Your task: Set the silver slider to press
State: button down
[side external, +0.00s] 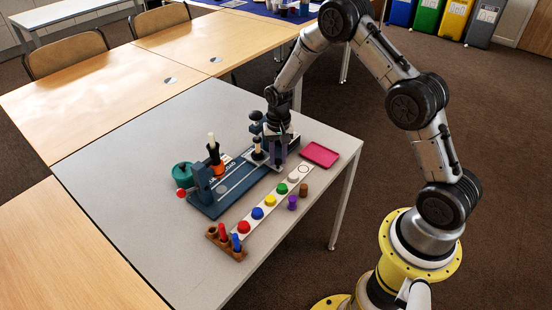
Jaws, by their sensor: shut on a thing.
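A dark blue machine (234,190) lies slantwise on the grey table, with printed lettering along its base that is too small to read. The silver slider (250,157) is a pale metal plate at the machine's far right end, with small posts on it. My gripper (279,151) points down at the slider's right side. It is shut on what appears to be the slider's upright part, which the fingers and wrist mostly hide. I cannot make out the mark for press.
A white strip (264,221) with several coloured pegs runs along the machine's near side, with a brown peg rack (227,244) at its near end. A pink tray (319,154) lies to the right. A teal round part (182,173) stands at left. The table's left part is clear.

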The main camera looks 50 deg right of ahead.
jog(key=c, duration=0.9)
grip_release()
jog(key=shift+d+r, duration=0.1)
jog(key=shift+d, duration=0.25)
jog(key=shift+c, duration=0.2)
jog(key=shift+o, duration=1.4)
jog(key=shift+a, duration=0.1)
notch_tip(320, 180, up, 14)
